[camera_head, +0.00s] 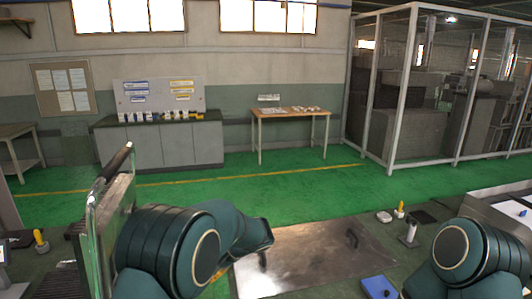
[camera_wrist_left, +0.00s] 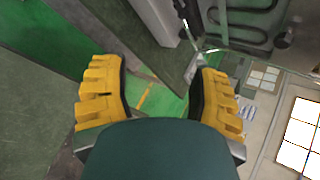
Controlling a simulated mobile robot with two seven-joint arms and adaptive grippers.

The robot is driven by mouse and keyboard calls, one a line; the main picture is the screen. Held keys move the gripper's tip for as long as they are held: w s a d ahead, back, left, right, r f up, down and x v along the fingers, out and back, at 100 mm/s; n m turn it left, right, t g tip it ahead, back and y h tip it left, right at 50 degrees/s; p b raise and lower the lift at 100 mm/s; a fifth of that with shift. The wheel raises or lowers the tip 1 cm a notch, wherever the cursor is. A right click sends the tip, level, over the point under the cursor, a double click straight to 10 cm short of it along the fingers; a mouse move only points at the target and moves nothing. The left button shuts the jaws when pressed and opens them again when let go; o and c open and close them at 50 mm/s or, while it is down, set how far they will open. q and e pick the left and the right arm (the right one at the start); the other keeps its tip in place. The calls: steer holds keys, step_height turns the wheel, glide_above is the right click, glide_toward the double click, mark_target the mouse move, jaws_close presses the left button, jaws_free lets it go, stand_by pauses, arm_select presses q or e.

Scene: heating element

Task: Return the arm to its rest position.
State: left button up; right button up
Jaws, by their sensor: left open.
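My left arm (camera_head: 185,245) is folded at the lower left of the head view, dark green; its gripper cannot be made out there. In the left wrist view my left gripper (camera_wrist_left: 160,98) has its two yellow ridged fingers wide apart, with nothing between them. A bent grey tube (camera_wrist_left: 245,25), possibly the heating element, shows beyond the fingers at the upper right of that view. My right arm (camera_head: 475,255) is folded at the lower right of the head view; its gripper is out of view.
A metal-framed unit (camera_head: 92,225) stands close beside my left arm. Yellow-topped tools (camera_head: 399,210) and a blue box (camera_head: 378,287) are near my right arm. Green floor (camera_head: 290,190) beyond is clear.

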arm_select(q)
steer(key=s+d+f+g+h+b, duration=0.15)
steer(key=s+f+h, duration=0.35)
steer(key=f, duration=0.6)
steer(key=s+d+f+g+h+b, duration=0.1)
steer(key=s+d+f+h, duration=0.15)
steer(key=s+f, duration=0.6)
steer(key=s+d+f+n+t+h+b, duration=0.2)
steer(key=s+f+n+h, duration=0.4)
steer(key=s, duration=0.7)
step_height(320, 180, down, 4)
steer(key=d+n+b, duration=0.1)
steer(key=n, duration=0.1)
steer(key=shift+n, duration=0.3)
arm_select(e)
step_height(320, 180, down, 7)
steer(key=shift+s+d, duration=0.25)
